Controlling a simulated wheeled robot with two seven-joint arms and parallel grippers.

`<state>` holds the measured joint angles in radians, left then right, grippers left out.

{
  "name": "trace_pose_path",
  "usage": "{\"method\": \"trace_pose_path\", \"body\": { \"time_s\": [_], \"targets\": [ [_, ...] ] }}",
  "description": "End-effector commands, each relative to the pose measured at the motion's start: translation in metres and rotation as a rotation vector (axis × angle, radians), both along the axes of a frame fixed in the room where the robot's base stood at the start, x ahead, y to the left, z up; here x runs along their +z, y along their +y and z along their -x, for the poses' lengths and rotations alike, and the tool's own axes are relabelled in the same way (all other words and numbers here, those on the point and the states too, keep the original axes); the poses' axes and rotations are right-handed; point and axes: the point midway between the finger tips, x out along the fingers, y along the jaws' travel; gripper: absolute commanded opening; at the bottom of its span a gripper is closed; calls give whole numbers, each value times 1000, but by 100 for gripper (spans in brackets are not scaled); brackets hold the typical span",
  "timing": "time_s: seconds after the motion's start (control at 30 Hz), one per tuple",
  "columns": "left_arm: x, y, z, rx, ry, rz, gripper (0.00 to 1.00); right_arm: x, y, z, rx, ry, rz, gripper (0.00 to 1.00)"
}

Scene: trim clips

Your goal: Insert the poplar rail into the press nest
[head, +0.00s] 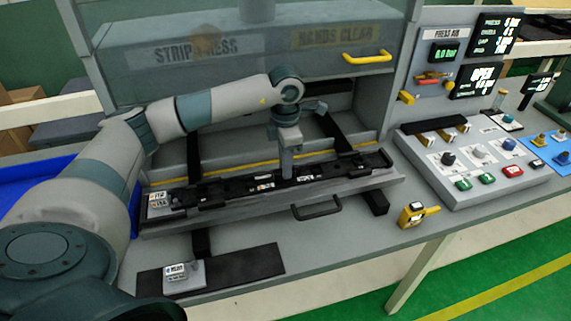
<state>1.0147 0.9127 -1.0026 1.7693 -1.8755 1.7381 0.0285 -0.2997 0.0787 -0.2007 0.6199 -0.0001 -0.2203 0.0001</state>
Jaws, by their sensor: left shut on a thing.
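A long dark rail (318,174) with small white labels lies lengthwise along the press nest (365,184), a long grey carrier with a black handle on its front. My left gripper (287,170) reaches down from above and is shut on the rail near its middle. The fingertips are small and partly hidden against the dark rail. The rail looks level with the nest, but I cannot tell whether it is fully seated or just above it. My right gripper is not in view.
The press (240,62) with its clear guard and yellow handle (367,57) stands behind. A control panel (480,160) is at the right, with a yellow device (418,214) before it. A black mat (238,267) lies in front. A blue tray (60,168) is at left.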

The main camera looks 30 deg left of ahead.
Motion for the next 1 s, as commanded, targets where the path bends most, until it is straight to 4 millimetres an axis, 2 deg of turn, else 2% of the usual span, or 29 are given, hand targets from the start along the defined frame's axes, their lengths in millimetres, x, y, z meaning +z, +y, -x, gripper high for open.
{"method": "trace_pose_path", "body": {
  "time_s": [0.03, 0.07, 0.1, 0.13, 0.57, 0.67, 0.87, 1.0],
  "targets": [
    [-2, 0, 0, 0, -1, 1, 0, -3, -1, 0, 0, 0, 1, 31],
    [-1, 0, 0, 0, 0, 0, 24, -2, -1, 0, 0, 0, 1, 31],
    [-1, 0, 0, 0, 0, 0, 33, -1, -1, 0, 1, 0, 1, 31],
    [-1, 0, 0, 0, 0, 0, 35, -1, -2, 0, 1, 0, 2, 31],
    [3, 0, 0, 0, 0, 0, 35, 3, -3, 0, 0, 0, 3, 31],
    [7, 0, -1, 0, -2, 1, 35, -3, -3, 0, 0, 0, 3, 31],
    [34, 0, -1, 0, -6, 1, 35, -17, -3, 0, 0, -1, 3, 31],
    [59, 0, -1, 0, -5, 0, 35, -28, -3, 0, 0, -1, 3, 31]
  ]
}}
